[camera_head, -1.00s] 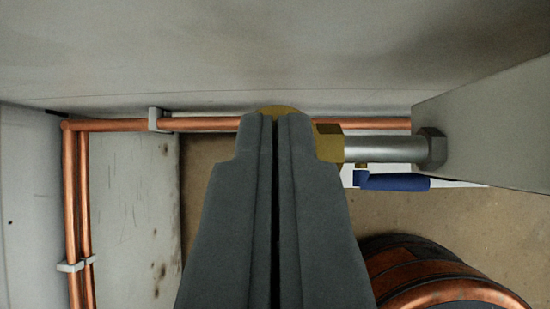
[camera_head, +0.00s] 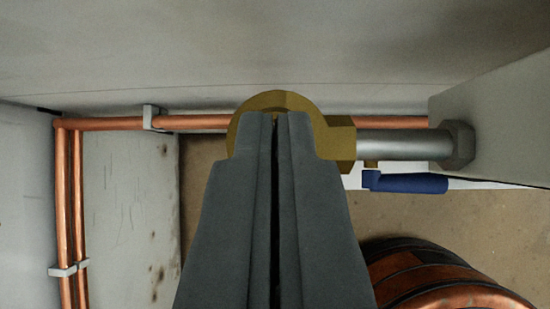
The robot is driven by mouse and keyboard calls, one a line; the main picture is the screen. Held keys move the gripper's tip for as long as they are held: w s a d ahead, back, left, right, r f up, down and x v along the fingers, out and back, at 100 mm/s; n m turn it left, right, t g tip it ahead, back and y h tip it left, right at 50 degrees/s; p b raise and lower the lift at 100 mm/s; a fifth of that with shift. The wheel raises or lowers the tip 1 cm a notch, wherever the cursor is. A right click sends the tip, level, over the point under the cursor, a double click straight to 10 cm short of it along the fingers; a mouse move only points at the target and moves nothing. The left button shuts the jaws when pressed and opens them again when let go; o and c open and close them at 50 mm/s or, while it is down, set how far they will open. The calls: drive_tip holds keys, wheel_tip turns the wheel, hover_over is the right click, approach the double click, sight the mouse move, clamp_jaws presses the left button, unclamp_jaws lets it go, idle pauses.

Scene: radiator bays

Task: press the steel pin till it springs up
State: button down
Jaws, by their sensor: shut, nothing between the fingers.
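My gripper (camera_head: 278,118) is shut and empty, its two dark grey fingers side by side in the middle of the view. Its tips lie over the brass valve body (camera_head: 287,101), whose round rim shows behind and above them. A steel tailpiece (camera_head: 405,144) runs from the brass body to the right, to a dark hex nut at the radiator. The steel pin is not in sight; the fingers cover the middle of the valve. I cannot tell whether the tips touch anything.
A copper pipe (camera_head: 200,123) runs along the wall, held by a clip (camera_head: 153,117). Two pipes go down at the left. The radiator's pale side (camera_head: 495,120) stands at right. A blue-handled part (camera_head: 410,183) lies below the tailpiece. A copper coil (camera_head: 430,275) is at lower right.

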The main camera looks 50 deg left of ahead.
drive_tip(key=shift+s+f, duration=0.1)
drive_tip(key=shift+f, duration=0.45)
drive_tip(key=r, duration=0.4)
drive_tip(key=shift+w+d+r, duration=0.2)
drive_tip(key=shift+w+d, duration=0.05)
drive_tip(key=shift+d, duration=0.05)
drive_tip(key=v, duration=1)
drive_tip(key=shift+r, duration=0.35)
drive_tip(key=shift+a, duration=0.1)
drive_tip(key=shift+s, duration=0.1)
drive_tip(key=s+r+n+t+y, duration=0.1)
drive_tip(key=s+r+n+t, duration=0.1)
drive_tip(key=s, duration=0.8)
drive_tip(key=s+d+r+n+t+y, duration=0.1)
drive_tip(key=s+r+n+t, duration=0.2)
drive_tip(key=s, duration=0.8)
drive_tip(key=s+r+n+t+y, duration=0.2)
drive_tip(key=s+t, duration=0.3)
drive_tip(key=s, duration=0.5)
drive_tip(key=shift+s+d+r+t, duration=0.3)
drive_tip(key=shift+s+r+t, duration=0.1)
drive_tip(key=shift+r, duration=0.5)
